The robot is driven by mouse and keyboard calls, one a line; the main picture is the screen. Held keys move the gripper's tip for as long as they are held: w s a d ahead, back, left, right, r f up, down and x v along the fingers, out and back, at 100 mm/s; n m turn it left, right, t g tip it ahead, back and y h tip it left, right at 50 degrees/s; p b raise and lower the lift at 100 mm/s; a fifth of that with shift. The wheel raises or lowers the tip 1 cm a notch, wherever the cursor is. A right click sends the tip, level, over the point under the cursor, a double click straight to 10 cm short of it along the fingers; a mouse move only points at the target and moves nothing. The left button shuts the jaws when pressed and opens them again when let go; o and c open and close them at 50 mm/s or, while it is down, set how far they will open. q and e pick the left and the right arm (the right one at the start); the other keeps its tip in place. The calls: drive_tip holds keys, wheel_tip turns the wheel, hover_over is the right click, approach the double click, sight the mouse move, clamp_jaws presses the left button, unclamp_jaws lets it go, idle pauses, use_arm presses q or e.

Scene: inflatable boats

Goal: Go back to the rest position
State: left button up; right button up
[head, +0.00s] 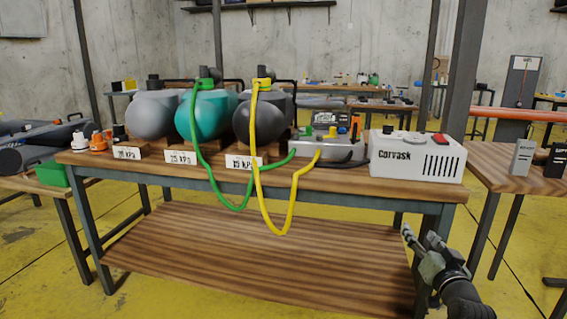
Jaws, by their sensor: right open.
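My right gripper (414,243) is at the lower right of the head view, in front of the right end of the workbench (350,184). It is open, with nothing between its fingers, and clear of the bench top. My left gripper is not in view. On the bench stand three inflatable tubes, grey (152,115), teal (205,117) and dark grey (262,118). A green hose (215,190) and a yellow hose (264,195) run from the teal and dark grey tubes over the front edge to a grey valve box (325,147).
A white Corvask box (416,156) stands at the bench's right end. White pressure labels (180,157) line the front. A lower shelf (250,250) is bare. Another table (510,170) with small grey and black blocks is at the right; a side table (30,181) is at the left.

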drive_tip(key=s+a+f+n+g+y, duration=0.15)
drive_tip(key=s+a+f+g, duration=0.25)
drive_tip(key=s+f, duration=0.5)
drive_tip(key=s+a+f+n+g+y, duration=0.1)
drive_tip(key=s+a+f+n+g, duration=0.3)
drive_tip(key=f, duration=0.8)
drive_tip(key=s+a+f+g, duration=0.1)
drive_tip(key=s+f+g, duration=0.1)
drive_tip(key=s, duration=0.5)
drive_tip(key=s+a+f+n+g, duration=0.1)
drive_tip(key=s+f+g, duration=0.1)
drive_tip(key=s+f, duration=0.3)
drive_tip(key=s+a+f+g+h, duration=0.1)
drive_tip(key=s+f+g, duration=0.1)
drive_tip(key=s, duration=0.8)
drive_tip(key=shift+s+a+f+n+g, duration=0.15)
drive_tip(key=shift+a+f+n+g, duration=0.2)
drive_tip(key=shift+f, duration=0.55)
drive_tip(key=shift+c, duration=0.5)
